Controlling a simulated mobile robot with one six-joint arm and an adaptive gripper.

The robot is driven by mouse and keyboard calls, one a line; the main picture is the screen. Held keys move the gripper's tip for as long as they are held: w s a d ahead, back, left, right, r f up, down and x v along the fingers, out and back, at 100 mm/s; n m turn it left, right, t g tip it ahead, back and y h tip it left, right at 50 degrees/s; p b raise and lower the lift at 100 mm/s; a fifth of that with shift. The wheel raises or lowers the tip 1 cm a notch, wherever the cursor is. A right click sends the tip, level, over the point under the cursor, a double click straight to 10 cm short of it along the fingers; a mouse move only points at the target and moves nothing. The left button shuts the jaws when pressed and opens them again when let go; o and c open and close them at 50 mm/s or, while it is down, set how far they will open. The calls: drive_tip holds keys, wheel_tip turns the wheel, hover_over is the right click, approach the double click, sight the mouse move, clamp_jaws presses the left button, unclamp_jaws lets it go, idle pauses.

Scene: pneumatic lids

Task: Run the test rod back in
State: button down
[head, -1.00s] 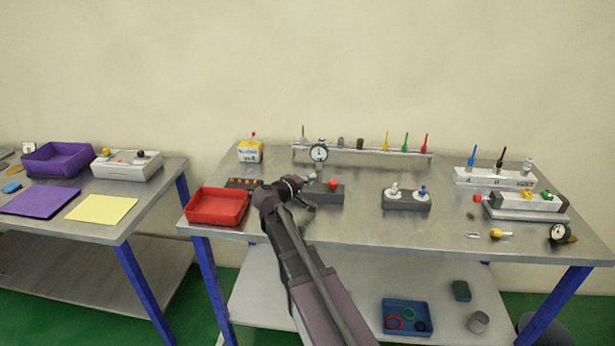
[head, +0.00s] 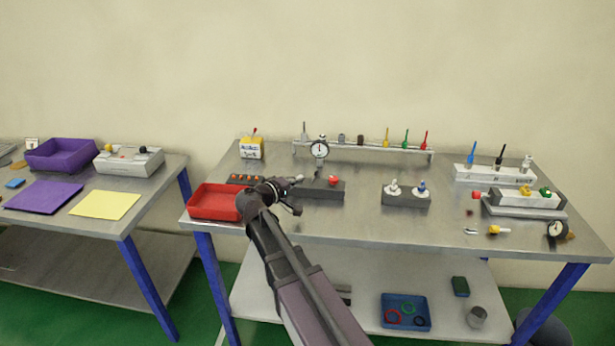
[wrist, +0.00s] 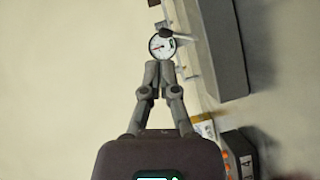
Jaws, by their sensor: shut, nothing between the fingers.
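A dark grey block with a red button (head: 333,181) lies on the middle of the right bench. A short pale piece (head: 297,179) shows at its left end, beside my arm; I cannot tell whether it is the test rod. My gripper (wrist: 159,68) is shut and empty, fingertips together in the wrist view. In the head view it is left of the block, partly hidden by my own wrist. A dark grey block (wrist: 222,45) shows right of the fingers in the wrist view. No contact with it shows.
A dial gauge (head: 320,149) on a rail (head: 365,149) stands behind; it appears beyond the fingertips in the wrist view (wrist: 162,46). A red tray (head: 214,202) and an orange-button box (head: 252,179) are left. A two-knob block (head: 405,199) is right. The bench front is mostly clear.

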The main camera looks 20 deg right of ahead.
drive_tip(key=p+v, duration=0.1)
drive_tip(key=v, duration=0.6)
drive_tip(key=shift+s+a+r, duration=0.2)
drive_tip(key=shift+a+r, duration=0.05)
drive_tip(key=shift+a, duration=0.05)
